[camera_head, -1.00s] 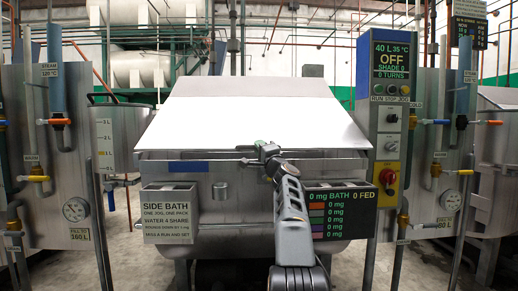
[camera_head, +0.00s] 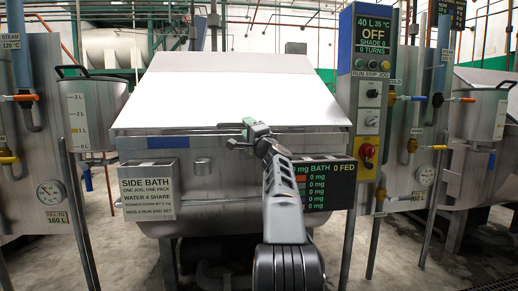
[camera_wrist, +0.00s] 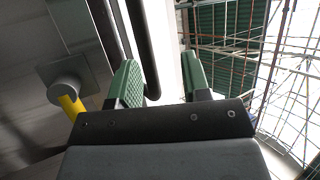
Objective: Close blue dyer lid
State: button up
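The dyer in front of me has a broad white lid (camera_head: 230,98) that slopes up from its front edge to the back. A blue strip (camera_head: 168,143) marks the dyer's front below it. A thin bar (camera_head: 175,131) runs along the lid's front edge. My gripper (camera_head: 249,128) is at the middle of that edge, seen from behind. In the wrist view, its two green fingers (camera_wrist: 160,82) stand apart, with a dark bar (camera_wrist: 140,45) between them, closer to the left finger. I cannot tell whether they touch it. The white surface (camera_wrist: 168,50) shows beyond.
A control post (camera_head: 373,90) reading OFF stands right of the dyer. A SIDE BATH box (camera_head: 149,190) and a dark dosing display (camera_head: 325,185) jut from its front. A steel pot (camera_head: 90,110) and steam pipes stand left, with more pipes and a pot (camera_head: 482,112) right.

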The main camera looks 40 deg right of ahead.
jog(key=v, duration=0.8)
jog(key=shift+s+f, duration=0.25)
jog(key=shift+s, duration=0.05)
